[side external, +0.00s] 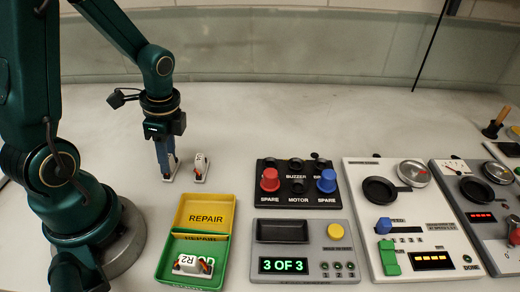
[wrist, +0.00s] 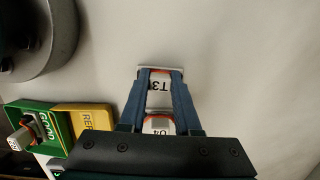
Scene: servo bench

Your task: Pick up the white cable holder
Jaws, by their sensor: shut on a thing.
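A white cable holder marked T3 (wrist: 160,83) stands between the tips of my gripper (wrist: 160,95) in the wrist view, with some orange showing on it. In the side view my gripper (side external: 167,165) points straight down. Its blue fingers are shut on this holder, whose lower part (side external: 169,177) is at bench level; I cannot tell whether it touches the bench. The fingers hide much of it. A similar white piece (side external: 200,166) stands upright on the bench just to the right; it reads 04 in the wrist view (wrist: 158,126), partly hidden by my gripper's body.
A two-part tray has a yellow REPAIR section (side external: 207,203) and a green GOOD section (side external: 165,262). A white piece marked R2 (side external: 190,264) lies in the green one. A knob panel (side external: 298,200), a display box reading 3 OF 3 (side external: 283,265) and more panels stand right. The bench behind is clear.

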